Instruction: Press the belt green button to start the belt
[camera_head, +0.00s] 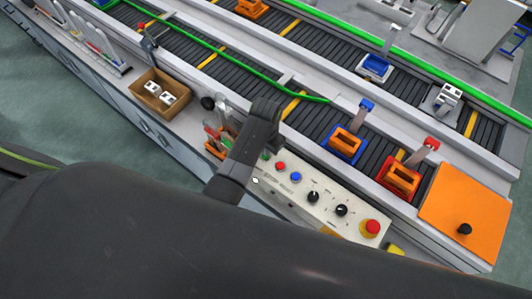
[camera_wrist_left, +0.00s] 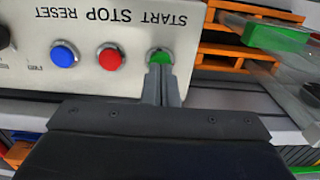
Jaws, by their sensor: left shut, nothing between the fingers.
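The green button (camera_wrist_left: 160,55) sits on the white control panel (camera_wrist_left: 110,82) under the START label, at the end of a row with a red button (camera_wrist_left: 109,56) and a blue button (camera_wrist_left: 64,54). My left gripper (camera_wrist_left: 162,68) is shut and empty. Its fingertips overlap the lower part of the green button in the left wrist view; I cannot tell whether they touch it. In the head view my left wrist (camera_head: 246,150) hangs over the panel's left end, and the green button (camera_head: 266,155) shows just beside it. My right gripper is not in view.
The black conveyor belt (camera_head: 320,115) runs behind the panel, with blue-and-orange (camera_head: 343,143) and red-and-orange (camera_head: 400,178) fixtures near it. A red emergency knob (camera_head: 372,227) is at the panel's right end. A cardboard box (camera_head: 146,100) stands on the ledge at left.

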